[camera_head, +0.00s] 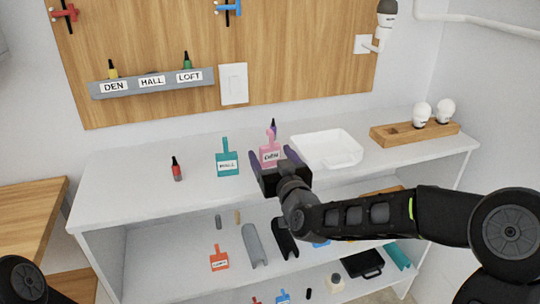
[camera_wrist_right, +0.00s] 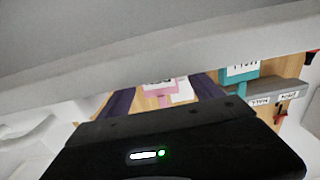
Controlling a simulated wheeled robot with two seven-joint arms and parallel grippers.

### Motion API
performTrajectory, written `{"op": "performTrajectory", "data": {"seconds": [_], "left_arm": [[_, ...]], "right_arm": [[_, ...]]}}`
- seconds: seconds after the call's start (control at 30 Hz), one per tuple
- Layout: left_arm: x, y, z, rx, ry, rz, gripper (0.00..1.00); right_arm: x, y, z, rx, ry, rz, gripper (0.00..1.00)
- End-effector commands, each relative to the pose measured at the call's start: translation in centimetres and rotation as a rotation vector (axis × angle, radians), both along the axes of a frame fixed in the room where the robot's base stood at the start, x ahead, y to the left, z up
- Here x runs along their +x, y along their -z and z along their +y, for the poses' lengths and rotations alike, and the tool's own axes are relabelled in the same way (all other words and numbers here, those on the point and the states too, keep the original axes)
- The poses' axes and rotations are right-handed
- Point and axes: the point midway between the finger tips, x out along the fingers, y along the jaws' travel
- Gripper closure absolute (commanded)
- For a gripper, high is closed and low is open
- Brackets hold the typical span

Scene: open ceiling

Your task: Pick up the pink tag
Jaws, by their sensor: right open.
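The pink tag (camera_head: 269,153) has a white label and a narrow upper stem, and it stands upright on the white shelf top. My right gripper (camera_head: 274,157) is open in front of it, with one finger to each side in the picture. In the right wrist view the pink tag (camera_wrist_right: 160,89) shows between the two dark purple fingers (camera_wrist_right: 163,94), partly hidden by the gripper body. I cannot tell whether the fingers touch it. My left gripper is out of view; only part of my left arm shows at the lower left.
A teal tag (camera_head: 227,163) stands left of the pink one, and a small red-and-black bottle (camera_head: 176,169) further left. A white tray (camera_head: 327,149) sits close on the right. A wooden holder (camera_head: 393,137) with white bulbs is further right. Lower shelves hold several items.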

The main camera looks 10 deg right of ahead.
Motion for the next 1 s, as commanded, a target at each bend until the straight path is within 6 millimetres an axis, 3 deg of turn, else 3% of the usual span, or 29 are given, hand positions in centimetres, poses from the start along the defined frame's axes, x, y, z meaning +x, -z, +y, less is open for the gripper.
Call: {"op": "performTrajectory", "data": {"seconds": [0.37, 1.0], "left_arm": [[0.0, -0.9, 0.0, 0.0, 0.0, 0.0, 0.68], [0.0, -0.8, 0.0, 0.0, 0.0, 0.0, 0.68]], "right_arm": [[4.6, -0.1, 0.2, 0.002, 0.0, 0.0, 0.25], [4.7, -0.1, 0.2, 0.001, 0.0, 0.0, 0.27]]}}
